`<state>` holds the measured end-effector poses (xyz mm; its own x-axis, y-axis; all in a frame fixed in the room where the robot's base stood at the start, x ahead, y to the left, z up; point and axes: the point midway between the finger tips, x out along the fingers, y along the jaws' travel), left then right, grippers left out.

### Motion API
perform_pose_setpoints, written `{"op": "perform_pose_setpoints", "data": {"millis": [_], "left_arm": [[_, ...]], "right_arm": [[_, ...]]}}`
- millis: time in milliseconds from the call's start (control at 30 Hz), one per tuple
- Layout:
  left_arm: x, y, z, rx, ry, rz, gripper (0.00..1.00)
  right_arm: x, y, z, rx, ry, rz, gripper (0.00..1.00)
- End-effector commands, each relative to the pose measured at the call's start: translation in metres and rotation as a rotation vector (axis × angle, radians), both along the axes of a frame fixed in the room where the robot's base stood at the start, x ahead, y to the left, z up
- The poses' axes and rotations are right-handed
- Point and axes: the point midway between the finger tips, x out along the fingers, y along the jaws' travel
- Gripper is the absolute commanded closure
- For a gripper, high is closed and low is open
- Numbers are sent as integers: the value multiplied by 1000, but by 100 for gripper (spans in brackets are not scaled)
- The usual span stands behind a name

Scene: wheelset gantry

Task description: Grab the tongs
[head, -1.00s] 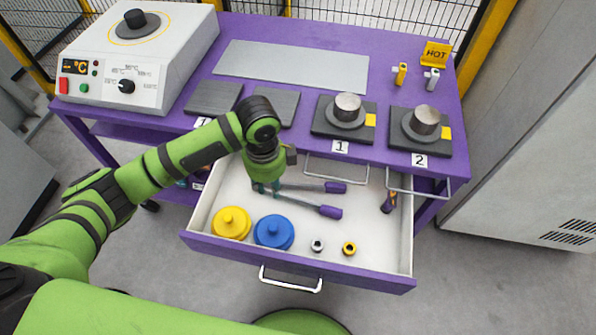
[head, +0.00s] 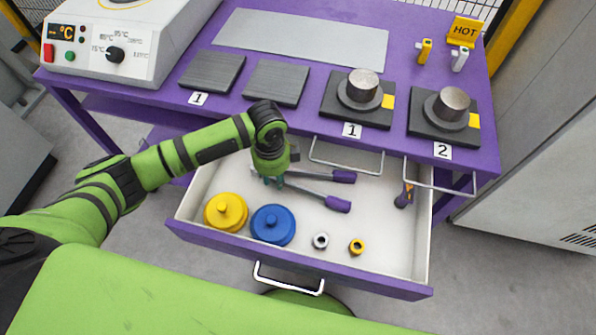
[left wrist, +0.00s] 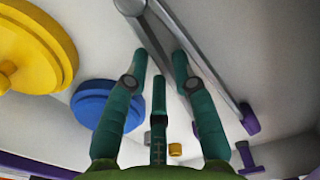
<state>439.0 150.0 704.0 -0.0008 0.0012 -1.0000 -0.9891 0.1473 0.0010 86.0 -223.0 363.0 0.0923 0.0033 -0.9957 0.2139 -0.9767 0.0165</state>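The tongs (head: 318,190) lie in the open drawer, two grey arms spread in a V with purple grips pointing right. My left gripper (head: 273,182) points down into the drawer at the jointed left end of the tongs and hides part of it. In the left wrist view, the fingers of my left gripper (left wrist: 160,62) are apart. A grey arm of the tongs (left wrist: 205,55) runs past the right finger; the other arm passes between the fingertips and behind the right finger. I cannot tell whether the fingers touch the tongs. My right gripper is not in view.
The drawer (head: 300,272) also holds a yellow knobbed disc (head: 226,211), a blue one (head: 273,225), a grey nut (head: 320,240), a yellow ring (head: 357,246) and a purple-handled tool (head: 404,195). The purple bench (head: 300,117) overhangs the drawer's back.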

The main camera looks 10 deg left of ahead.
Motion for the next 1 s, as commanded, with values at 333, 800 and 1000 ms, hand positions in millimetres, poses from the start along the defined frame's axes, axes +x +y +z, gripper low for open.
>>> {"op": "perform_pose_setpoints", "data": {"millis": [333, 800, 1000], "left_arm": [[0, 0, -3, -1, -1, -1, 100], [1, -1, 2, -1, -3, 0, 100], [-7, -13, 9, -5, 0, -5, 100]], "right_arm": [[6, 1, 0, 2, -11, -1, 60], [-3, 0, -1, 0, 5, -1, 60], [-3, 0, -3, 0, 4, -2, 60]]}}
